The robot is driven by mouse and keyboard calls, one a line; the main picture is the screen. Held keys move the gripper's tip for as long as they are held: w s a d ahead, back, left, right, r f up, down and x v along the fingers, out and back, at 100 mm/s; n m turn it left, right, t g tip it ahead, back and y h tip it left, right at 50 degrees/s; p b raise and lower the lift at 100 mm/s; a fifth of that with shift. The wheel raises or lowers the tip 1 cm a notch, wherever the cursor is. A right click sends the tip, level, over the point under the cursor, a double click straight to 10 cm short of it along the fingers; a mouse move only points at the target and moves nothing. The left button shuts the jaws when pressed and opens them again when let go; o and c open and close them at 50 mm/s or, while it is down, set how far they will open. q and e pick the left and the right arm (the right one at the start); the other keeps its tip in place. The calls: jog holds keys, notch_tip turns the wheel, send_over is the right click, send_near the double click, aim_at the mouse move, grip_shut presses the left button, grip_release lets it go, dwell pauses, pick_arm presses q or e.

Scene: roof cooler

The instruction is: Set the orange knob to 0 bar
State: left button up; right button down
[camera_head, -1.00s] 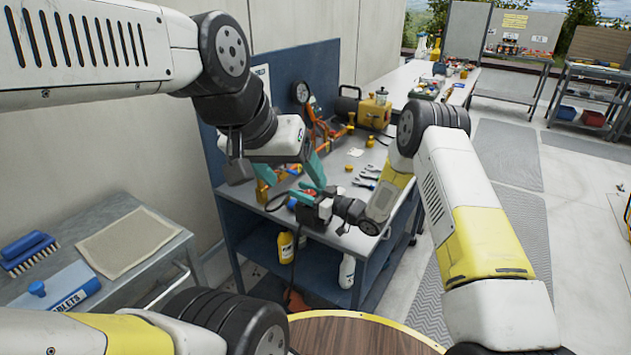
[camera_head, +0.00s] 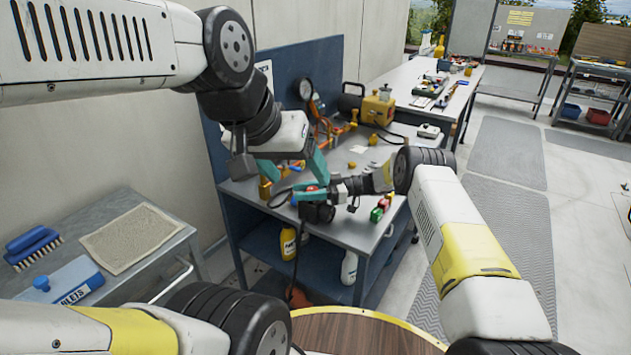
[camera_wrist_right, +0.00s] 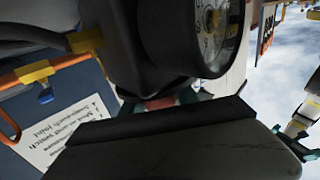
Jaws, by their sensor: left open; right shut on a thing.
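My left gripper (camera_head: 292,172) has its teal fingers spread apart and nothing visible between them. It hangs just above the right gripper, over the workbench's near left part. My right gripper (camera_head: 311,194) is shut on a small red part (camera_head: 311,188) above the bench. In the right wrist view the red part (camera_wrist_right: 160,102) sits between teal fingertips, partly hidden by a dark slab. A black round gauge (camera_wrist_right: 218,30) with a pale dial is close to that camera; its reading is not legible. I cannot make out the orange knob for certain in either view.
The workbench (camera_head: 340,225) holds a dial gauge (camera_head: 306,88) on its panel side, a yellow machine (camera_head: 378,107), and red and green pieces (camera_head: 380,208) at its right edge. A hose hangs down in front. A side table (camera_head: 135,203) stands at left.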

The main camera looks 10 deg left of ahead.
jog(key=shift+r+n+g, duration=0.1)
jog(key=shift+n+g, duration=0.2)
jog(key=shift+g, duration=0.1)
jog(key=c, duration=0.9)
grip_release()
jog(key=shift+r, duration=0.2)
jog(key=r, duration=0.3)
jog(key=shift+s+d+r, duration=0.1)
jog(key=shift+s, duration=0.25)
jog(key=s+d, duration=0.1)
jog(key=s, duration=0.4)
jog(key=s+d+r, duration=0.1)
jog(key=s+d, duration=0.1)
jog(key=s, duration=0.2)
jog(key=s+d, duration=0.2)
jog(key=s, duration=0.3)
jog(key=shift+s+r, duration=0.15)
jog(key=shift+s, duration=0.15)
